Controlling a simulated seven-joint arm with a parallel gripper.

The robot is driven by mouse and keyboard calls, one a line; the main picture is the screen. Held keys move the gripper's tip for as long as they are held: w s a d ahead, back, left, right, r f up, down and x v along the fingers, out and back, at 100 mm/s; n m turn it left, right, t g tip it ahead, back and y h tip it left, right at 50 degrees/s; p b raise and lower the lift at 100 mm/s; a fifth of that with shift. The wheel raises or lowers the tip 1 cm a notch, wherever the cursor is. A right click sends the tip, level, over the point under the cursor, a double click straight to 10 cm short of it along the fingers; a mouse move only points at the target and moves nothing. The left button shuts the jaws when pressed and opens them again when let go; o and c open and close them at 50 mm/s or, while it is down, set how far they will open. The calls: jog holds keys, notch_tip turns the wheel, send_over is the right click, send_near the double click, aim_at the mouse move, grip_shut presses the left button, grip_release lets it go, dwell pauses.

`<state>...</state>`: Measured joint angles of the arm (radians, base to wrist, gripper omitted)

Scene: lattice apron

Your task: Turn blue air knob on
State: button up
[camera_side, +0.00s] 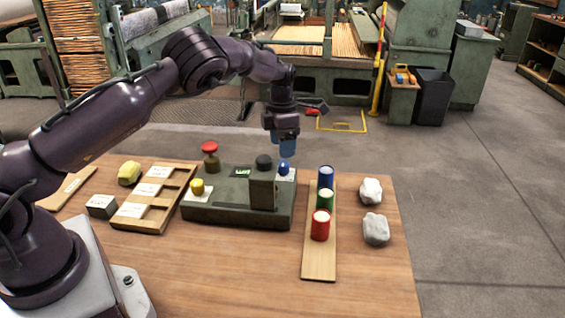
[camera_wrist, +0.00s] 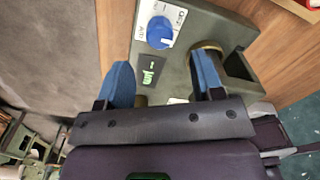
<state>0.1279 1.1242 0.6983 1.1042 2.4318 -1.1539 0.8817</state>
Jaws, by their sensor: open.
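The blue knob (camera_side: 283,168) sits on a white label plate at the back right of the grey-green control box (camera_side: 225,212). In the wrist view the blue knob (camera_wrist: 160,33) shows clearly, with small lettering around it that I cannot read reliably. My gripper (camera_side: 288,150) points down above the knob in the side view. In the wrist view its two blue fingertips (camera_wrist: 165,76) are apart with nothing held between them. The knob appears beyond the fingertips there, not between them. I cannot tell the exact height gap.
The box also bears a red mushroom button (camera_side: 210,150), a yellow knob (camera_side: 197,187) and a green display (camera_wrist: 153,70). Coloured cans on a board (camera_side: 319,262) stand to the right.

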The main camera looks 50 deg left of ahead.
aim_at(282, 163)
notch_tip(282, 163, down, 6)
dwell(0.4)
jog(key=c, duration=0.9)
